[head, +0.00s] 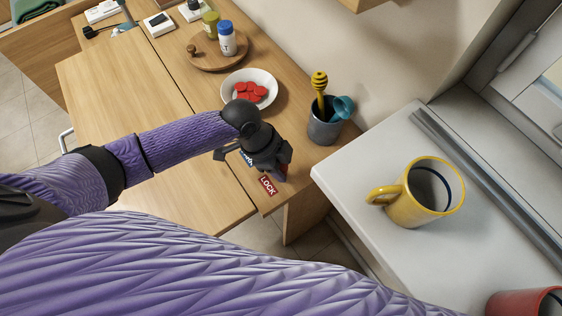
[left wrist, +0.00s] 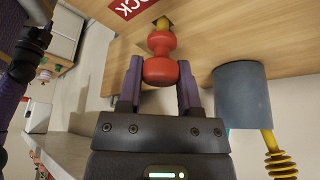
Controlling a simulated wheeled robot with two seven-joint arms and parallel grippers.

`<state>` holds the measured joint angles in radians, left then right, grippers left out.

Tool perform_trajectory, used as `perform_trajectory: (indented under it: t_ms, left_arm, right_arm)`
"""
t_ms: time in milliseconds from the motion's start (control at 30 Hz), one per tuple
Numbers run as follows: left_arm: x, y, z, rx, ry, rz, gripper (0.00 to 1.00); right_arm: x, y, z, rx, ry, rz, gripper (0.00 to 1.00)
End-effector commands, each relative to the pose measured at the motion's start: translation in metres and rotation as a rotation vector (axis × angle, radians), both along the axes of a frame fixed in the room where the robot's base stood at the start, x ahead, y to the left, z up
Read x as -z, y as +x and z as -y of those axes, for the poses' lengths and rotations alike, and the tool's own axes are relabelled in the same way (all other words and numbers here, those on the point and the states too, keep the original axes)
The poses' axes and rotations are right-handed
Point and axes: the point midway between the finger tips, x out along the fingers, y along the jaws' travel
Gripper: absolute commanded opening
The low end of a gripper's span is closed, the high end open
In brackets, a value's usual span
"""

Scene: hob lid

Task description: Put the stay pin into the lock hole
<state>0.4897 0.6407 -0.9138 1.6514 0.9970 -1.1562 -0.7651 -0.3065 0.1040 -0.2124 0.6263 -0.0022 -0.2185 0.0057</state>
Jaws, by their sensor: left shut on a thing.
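My left gripper (head: 268,158) is over the wooden counter's near edge, beside the red LOCK label (head: 267,185). In the left wrist view its fingers (left wrist: 159,82) are closed on the red knob of the stay pin (left wrist: 161,70). In the head view the gripper hides the hole and most of the pin.
A grey cup (head: 325,125) with a yellow dipper stands close to the right of the gripper. A white bowl (head: 249,89) of red discs is behind it. A yellow mug (head: 422,193) stands on the white counter (head: 345,172). The wooden panel (head: 130,90) at left is clear.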

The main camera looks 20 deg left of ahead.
Motion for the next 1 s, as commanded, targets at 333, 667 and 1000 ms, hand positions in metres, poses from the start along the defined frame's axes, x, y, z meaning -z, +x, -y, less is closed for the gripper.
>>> perform_trajectory:
  t_ms: [333, 667, 1000]
  left_arm:
    - [0.01, 0.0, 0.0, -0.001, 0.0, 0.0, 0.0]
    - [0.018, 0.0, 0.0, 0.0, 0.0, -0.001, 0.0]
    - [0.018, 0.0, 0.0, 0.0, 0.0, 0.0, 0.86]
  right_arm:
    - [0.007, -0.001, 0.0, 0.0, 0.0, -0.003, 0.57]
    - [0.012, -0.002, 0.0, 0.0, 0.0, -0.005, 0.57]
    - [0.012, -0.002, 0.0, 0.0, 0.0, -0.005, 0.57]
